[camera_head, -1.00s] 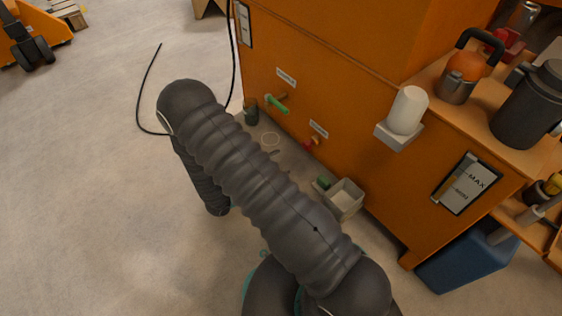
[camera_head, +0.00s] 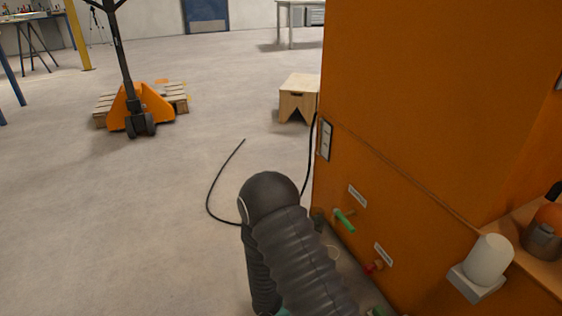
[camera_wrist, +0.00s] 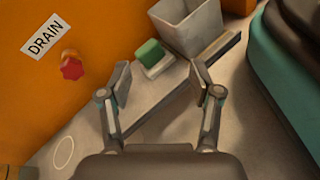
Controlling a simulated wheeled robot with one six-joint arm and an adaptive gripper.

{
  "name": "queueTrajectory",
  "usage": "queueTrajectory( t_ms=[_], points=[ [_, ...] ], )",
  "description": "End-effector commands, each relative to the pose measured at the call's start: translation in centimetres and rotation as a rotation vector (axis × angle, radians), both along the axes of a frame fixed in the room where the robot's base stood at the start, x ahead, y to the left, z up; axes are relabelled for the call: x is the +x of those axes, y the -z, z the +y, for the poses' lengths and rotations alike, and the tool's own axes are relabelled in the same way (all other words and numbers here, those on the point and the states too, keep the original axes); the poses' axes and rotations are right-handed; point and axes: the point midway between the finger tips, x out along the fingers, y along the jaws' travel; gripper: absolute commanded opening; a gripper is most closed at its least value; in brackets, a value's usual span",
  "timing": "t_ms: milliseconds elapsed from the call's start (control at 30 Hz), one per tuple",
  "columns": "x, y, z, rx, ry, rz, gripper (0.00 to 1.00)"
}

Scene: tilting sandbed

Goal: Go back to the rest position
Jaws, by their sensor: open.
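My gripper (camera_wrist: 162,90) is open and empty in the wrist view, with its two fingers apart. A green block (camera_wrist: 150,54) on a pale base and a grey bin (camera_wrist: 188,25) lie beyond the fingertips. A red knob (camera_wrist: 72,67) under a DRAIN label (camera_wrist: 44,36) is on the cabinet at the left of the wrist view. In the head view my ribbed dark arm rises from the bottom edge, and my gripper is out of sight.
A green-handled valve (camera_head: 345,220) sticks out of the cabinet. A white container (camera_head: 488,260) sits on a small bracket. A black cable (camera_head: 212,190) lies on the floor. A pallet jack (camera_head: 140,105) and a wooden stool (camera_head: 298,97) stand farther back.

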Motion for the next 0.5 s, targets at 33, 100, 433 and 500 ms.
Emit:
queueTrajectory(
  t_ms=[33, 100, 433, 500],
  points=[
    [-0.5, -1.0, 0.1, 0.03, 0.037, 0.0, 0.64],
    [-1.3, -2.1, 0.3, 0.08, 0.093, 0.003, 0.64],
    [-4.4, -8.7, 2.3, 0.383, 0.351, -0.069, 0.64],
    [-4.8, -10.1, 2.7, 0.45, 0.395, -0.097, 0.64]
  ],
)
